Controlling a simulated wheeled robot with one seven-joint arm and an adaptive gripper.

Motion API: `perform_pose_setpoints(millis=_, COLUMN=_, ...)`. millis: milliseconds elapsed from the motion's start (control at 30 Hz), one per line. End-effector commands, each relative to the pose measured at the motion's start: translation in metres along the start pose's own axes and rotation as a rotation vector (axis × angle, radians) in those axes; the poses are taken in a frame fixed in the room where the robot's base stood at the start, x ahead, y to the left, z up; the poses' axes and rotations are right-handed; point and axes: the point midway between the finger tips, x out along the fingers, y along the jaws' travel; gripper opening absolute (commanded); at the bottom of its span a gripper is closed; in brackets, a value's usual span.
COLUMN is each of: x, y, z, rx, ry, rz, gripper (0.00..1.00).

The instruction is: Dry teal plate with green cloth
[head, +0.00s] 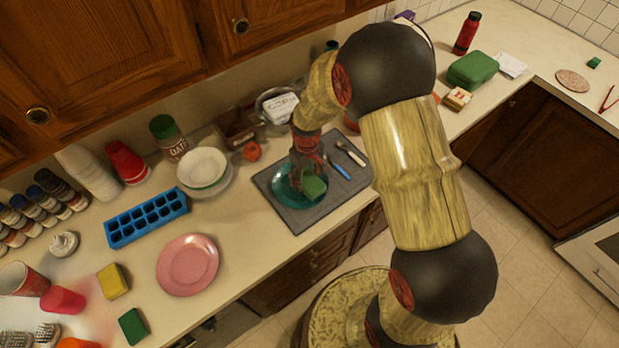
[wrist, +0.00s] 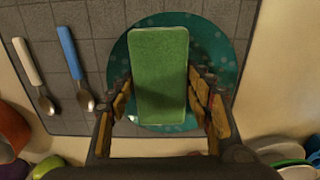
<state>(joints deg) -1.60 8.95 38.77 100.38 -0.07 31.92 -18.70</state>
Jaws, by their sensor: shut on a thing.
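The teal plate (head: 284,188) lies on a grey mat (head: 300,222) on the counter; it also shows in the wrist view (wrist: 230,62). My gripper (head: 308,172) is over the plate, pointing down, and shut on the green cloth (head: 314,188). In the wrist view the cloth (wrist: 160,75) is a thick, flat green rectangle between my fingers (wrist: 160,92), above the middle of the plate. It hides much of the plate. I cannot tell whether the cloth touches the plate.
Two spoons, one blue-handled (head: 340,170) and one white-handled (head: 352,154), lie on the mat beside the plate. White bowls (head: 203,168), a red tomato (head: 252,151), a blue ice tray (head: 147,218) and a pink plate (head: 187,264) stand to the left.

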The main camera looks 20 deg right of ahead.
Motion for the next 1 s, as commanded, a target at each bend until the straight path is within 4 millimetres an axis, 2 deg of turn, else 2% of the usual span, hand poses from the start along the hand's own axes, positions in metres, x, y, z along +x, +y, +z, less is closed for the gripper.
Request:
perform_pose_setpoints(millis=200, x=-0.001, y=-0.015, z=-0.012, rx=-0.002, ry=0.001, rz=0.000, gripper=0.30)
perform_pose_setpoints(millis=467, x=-0.001, y=-0.021, z=-0.017, rx=0.000, ry=0.000, rz=0.000, gripper=0.30)
perform_pose_setpoints(millis=833, x=0.001, y=-0.043, z=-0.034, rx=-0.002, ry=0.000, rz=0.000, gripper=0.30)
perform_pose_setpoints(millis=1000, x=0.001, y=-0.047, z=-0.036, rx=0.000, ry=0.000, rz=0.000, gripper=0.30)
